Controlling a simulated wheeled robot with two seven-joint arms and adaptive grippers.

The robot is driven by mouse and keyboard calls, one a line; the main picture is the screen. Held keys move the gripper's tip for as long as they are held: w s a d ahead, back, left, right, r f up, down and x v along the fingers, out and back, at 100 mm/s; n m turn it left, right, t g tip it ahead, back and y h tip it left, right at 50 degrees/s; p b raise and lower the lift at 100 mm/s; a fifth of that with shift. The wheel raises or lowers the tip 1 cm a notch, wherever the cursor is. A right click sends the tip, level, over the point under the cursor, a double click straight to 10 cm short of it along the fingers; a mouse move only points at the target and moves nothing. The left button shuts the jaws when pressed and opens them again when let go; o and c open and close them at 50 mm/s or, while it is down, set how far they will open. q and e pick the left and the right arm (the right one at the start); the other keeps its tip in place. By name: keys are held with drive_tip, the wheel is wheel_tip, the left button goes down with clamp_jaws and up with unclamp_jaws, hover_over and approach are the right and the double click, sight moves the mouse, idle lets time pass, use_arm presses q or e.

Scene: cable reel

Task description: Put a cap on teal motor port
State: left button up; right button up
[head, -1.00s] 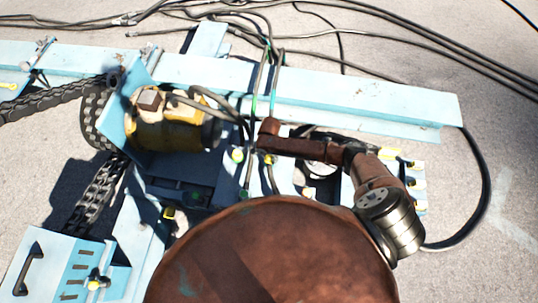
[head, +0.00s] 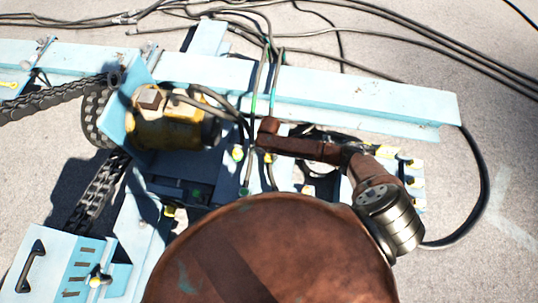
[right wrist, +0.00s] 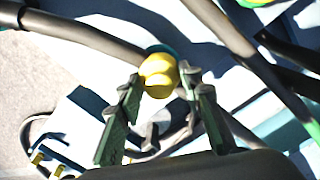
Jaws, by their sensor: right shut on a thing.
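My right gripper (right wrist: 160,82) has dark green fingers, seen in the right wrist view, shut on a yellow cap (right wrist: 157,75) at their tips. A teal ring (right wrist: 167,49) shows just behind the cap, partly covered by it; I cannot tell whether the cap is seated on it. In the head view my rust-brown right arm reaches left over the machine and its end is beside the cables. The fingers are too small and shaded to make out there. The yellow motor (head: 165,125) is mounted left of the arm's end. My left gripper is not in view.
A long pale blue beam (head: 350,98) runs behind the motor. Dark cables hang over it near my arm's end. A cable chain (head: 100,190) lies at the left, above a blue box with a handle (head: 30,265). Thick cables (right wrist: 100,38) pass close to the cap.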

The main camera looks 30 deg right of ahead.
drive_tip(key=shift+p, duration=0.35)
drive_tip(key=shift+f, duration=0.3)
drive_tip(key=o, duration=1.3)
drive_tip(key=shift+c, duration=0.2)
drive_tip(key=shift+r, duration=0.1)
wheel_tip(320, 180, up, 12)
